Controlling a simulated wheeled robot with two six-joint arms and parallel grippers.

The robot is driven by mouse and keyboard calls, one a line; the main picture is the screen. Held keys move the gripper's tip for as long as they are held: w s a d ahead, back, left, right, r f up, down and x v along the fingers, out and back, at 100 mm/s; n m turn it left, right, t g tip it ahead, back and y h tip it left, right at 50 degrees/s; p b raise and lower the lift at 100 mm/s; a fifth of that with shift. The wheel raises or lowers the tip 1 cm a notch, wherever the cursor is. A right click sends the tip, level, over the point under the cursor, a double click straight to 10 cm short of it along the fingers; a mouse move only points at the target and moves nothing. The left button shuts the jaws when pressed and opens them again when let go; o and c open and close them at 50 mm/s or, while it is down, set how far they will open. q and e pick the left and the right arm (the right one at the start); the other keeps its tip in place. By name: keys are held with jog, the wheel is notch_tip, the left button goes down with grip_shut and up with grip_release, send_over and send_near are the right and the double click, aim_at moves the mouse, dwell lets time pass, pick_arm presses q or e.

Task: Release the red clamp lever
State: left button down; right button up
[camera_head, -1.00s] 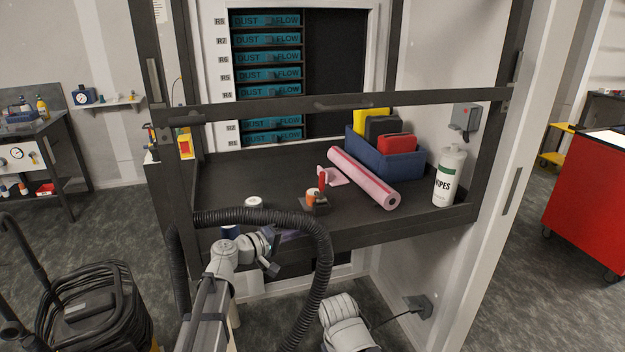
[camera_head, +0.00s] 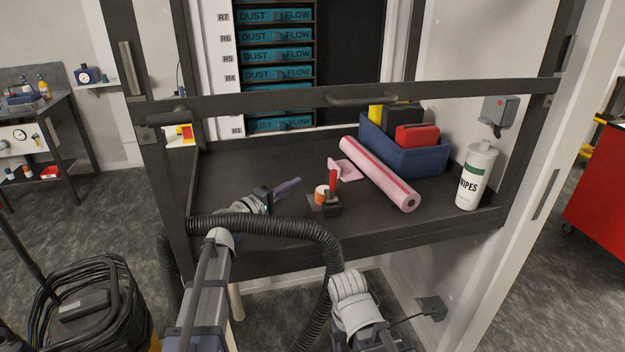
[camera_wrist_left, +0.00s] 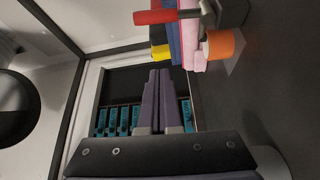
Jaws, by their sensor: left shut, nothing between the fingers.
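The red clamp lever (camera_head: 333,178) stands upright on a small dark clamp block (camera_head: 326,208) on the bench, beside an orange and white roll (camera_head: 321,193). In the left wrist view the red lever (camera_wrist_left: 155,17) lies across the top, with the orange part (camera_wrist_left: 222,44) to its right. My left gripper (camera_head: 296,183) is shut and empty, just left of the clamp and apart from it. Its fingers show pressed together in the left wrist view (camera_wrist_left: 160,75). A pale arm of mine stands below the bench front; its gripper is not seen.
A pink roll (camera_head: 380,172) lies behind and right of the clamp. A blue bin (camera_head: 432,160) and a wipes canister (camera_head: 477,176) stand further right. A dark rail (camera_head: 300,106) crosses above the bench. A black hose (camera_head: 262,220) arches in front. The bench's left back is clear.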

aim_at(330, 183)
pick_arm(q)
jog(key=x, duration=1)
jog(key=s, duration=0.1)
jog(key=s+d, duration=0.1)
jog(key=s, duration=0.1)
jog(key=shift+s+d+f, duration=0.25)
jog(key=shift+s+d, duration=0.05)
jog(key=shift+d, duration=0.05)
